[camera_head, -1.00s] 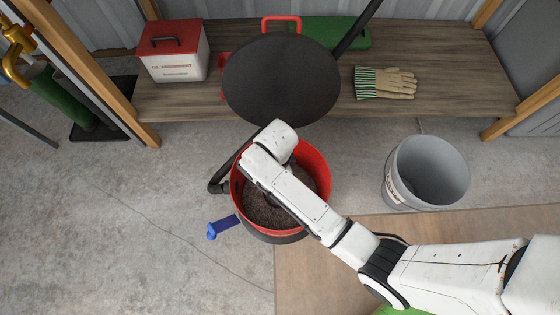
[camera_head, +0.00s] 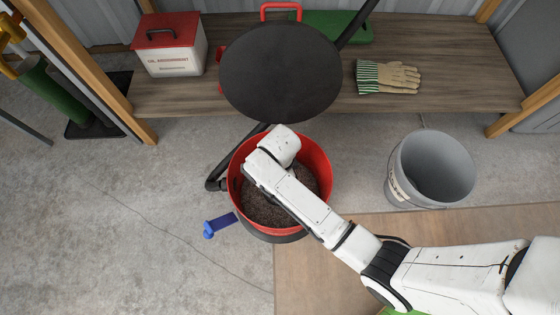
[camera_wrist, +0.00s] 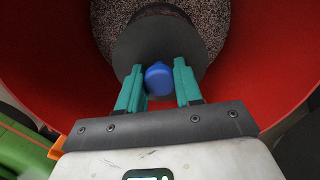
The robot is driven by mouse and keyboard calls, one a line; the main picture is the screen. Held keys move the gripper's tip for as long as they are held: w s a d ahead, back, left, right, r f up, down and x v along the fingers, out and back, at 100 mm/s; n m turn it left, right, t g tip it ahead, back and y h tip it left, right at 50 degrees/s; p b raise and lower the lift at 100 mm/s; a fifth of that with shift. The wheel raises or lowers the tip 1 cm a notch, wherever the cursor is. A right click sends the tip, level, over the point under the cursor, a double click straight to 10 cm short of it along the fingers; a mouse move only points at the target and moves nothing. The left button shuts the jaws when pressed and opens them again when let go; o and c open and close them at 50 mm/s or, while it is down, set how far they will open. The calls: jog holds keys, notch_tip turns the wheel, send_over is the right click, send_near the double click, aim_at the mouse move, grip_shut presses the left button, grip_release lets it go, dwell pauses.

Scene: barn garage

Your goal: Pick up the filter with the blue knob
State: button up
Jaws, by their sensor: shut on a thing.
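In the wrist view the filter (camera_wrist: 130,50) is a dark grey round disc with a blue knob (camera_wrist: 158,78) at its centre. It sits inside the red drum (camera_wrist: 262,65), over grey granular debris (camera_wrist: 95,25). My gripper (camera_wrist: 159,66) has its two teal fingers on either side of the blue knob and is shut on it. In the head view the red drum (camera_head: 318,160) stands open, and my white arm reaches down into it. My arm hides the gripper, the filter and the knob there.
A large dark round lid (camera_head: 280,75) is raised behind the drum. A blue lever (camera_head: 220,224) sticks out at its lower left. A grey bucket (camera_head: 455,170) stands to the right. The wooden bench behind bears gloves (camera_head: 388,76) and a red-lidded box (camera_head: 172,62). The left floor is clear.

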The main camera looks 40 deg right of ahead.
grip_shut()
